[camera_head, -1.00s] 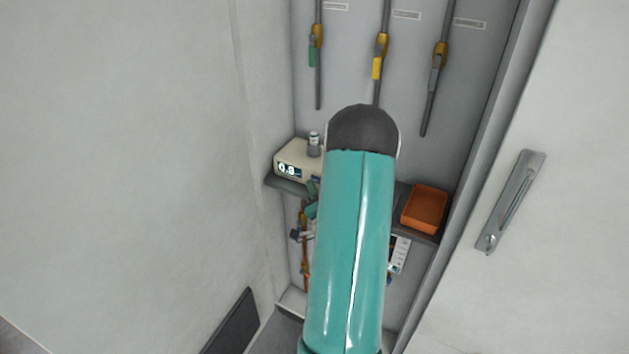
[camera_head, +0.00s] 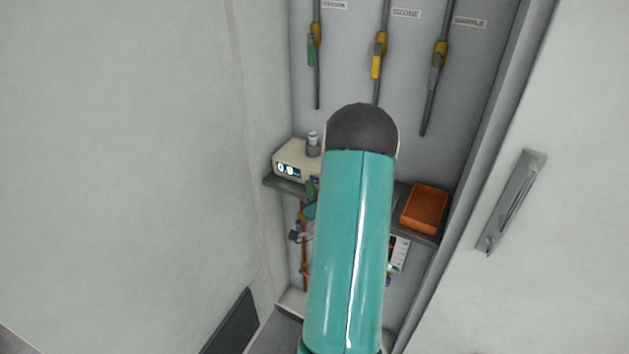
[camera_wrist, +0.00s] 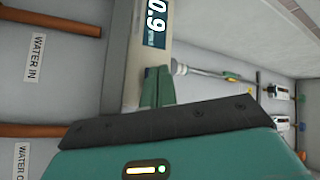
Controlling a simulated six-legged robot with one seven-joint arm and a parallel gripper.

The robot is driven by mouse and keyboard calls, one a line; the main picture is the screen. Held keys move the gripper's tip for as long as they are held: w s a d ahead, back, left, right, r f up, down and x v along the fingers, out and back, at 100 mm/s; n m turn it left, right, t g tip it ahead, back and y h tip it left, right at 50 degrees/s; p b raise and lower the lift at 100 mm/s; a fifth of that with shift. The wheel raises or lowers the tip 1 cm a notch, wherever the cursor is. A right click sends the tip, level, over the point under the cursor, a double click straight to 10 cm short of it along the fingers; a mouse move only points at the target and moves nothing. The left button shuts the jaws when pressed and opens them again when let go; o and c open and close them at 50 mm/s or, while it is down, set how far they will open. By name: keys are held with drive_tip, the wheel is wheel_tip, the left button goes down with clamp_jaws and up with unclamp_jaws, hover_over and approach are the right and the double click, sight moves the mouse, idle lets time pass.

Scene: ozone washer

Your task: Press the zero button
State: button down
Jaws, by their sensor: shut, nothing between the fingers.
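A cream box-shaped device (camera_head: 293,160) with a lit display (camera_head: 288,169) stands on the shelf at the left of the cabinet in the head view. In the wrist view its display (camera_wrist: 156,25) reads 0.9, turned sideways. My gripper (camera_wrist: 158,75) is shut and empty, with its green fingers right at the device's front, below the display in the picture. I cannot tell whether the fingertips touch it. In the head view my arm hides most of the gripper and the right part of the device. I cannot make out the zero button in either view.
An orange tray (camera_head: 425,209) sits on the shelf at the right. Pipes with coloured valve handles (camera_head: 377,66) run down the back wall. A door with a metal handle (camera_head: 512,202) stands at the right. Brown pipes (camera_wrist: 45,22) show in the wrist view.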

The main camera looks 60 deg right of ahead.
drive_tip(key=shift+s+d+f, duration=0.15)
drive_tip(key=shift+s+d, duration=0.2)
drive_tip(key=shift+d, duration=0.35)
drive_tip(key=a, duration=0.4)
drive_tip(key=shift+w+a, duration=0.15)
drive_tip(key=shift+a, duration=0.7)
drive_tip(key=shift+a+r, duration=0.1)
drive_tip(key=shift+r, duration=0.1)
